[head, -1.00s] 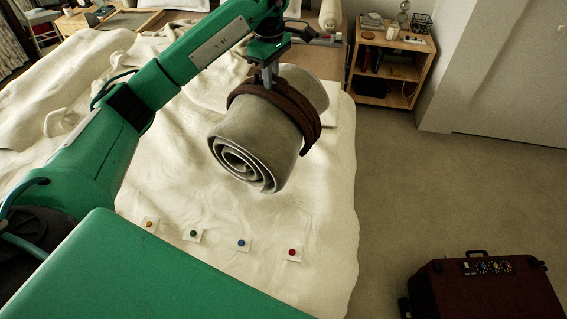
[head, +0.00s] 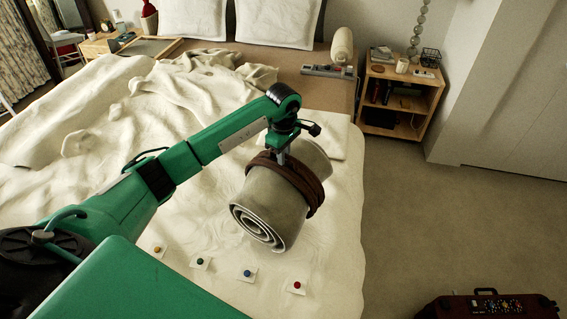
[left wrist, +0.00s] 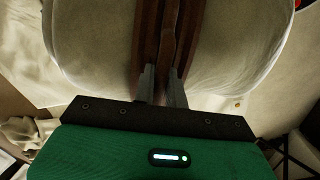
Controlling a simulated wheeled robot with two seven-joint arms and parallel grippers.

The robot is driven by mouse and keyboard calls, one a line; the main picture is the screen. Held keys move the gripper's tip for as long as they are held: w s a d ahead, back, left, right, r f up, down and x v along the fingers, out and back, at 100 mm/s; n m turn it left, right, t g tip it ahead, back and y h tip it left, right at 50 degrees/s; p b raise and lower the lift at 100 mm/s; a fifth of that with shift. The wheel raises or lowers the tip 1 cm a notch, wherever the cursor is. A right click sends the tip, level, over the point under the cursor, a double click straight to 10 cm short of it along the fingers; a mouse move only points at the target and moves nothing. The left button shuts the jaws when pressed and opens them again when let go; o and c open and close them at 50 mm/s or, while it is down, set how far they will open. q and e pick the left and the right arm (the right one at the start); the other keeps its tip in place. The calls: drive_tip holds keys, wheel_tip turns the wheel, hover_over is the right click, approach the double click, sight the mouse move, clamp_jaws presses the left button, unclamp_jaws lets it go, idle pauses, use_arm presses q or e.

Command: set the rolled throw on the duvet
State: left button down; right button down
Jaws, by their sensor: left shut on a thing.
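The rolled throw (head: 275,207) is a thick grey-beige roll with a dark brown strap (head: 290,180) around it. My left gripper (head: 281,158) is above it, shut on the strap at the roll's top. In the left wrist view, the fingers (left wrist: 161,85) pinch the brown strap between them, with the throw (left wrist: 225,45) on both sides. The duvet (head: 110,125) is cream and rumpled and covers the bed. The throw is over the duvet's right part; I cannot tell whether its underside touches. My right gripper is not in view.
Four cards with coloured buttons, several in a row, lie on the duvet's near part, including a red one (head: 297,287). A wooden nightstand (head: 400,95) stands right of the bed. A dark red suitcase (head: 487,306) is on the floor.

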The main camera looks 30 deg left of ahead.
use_arm(q)
drive_tip(key=shift+f+p, duration=0.5)
drive_tip(key=shift+f, duration=1.7)
drive_tip(key=shift+f, duration=0.15)
drive_tip(key=c, duration=1.4)
unclamp_jaws()
drive_tip(key=shift+s, duration=0.1)
drive_tip(key=shift+c, duration=0.2)
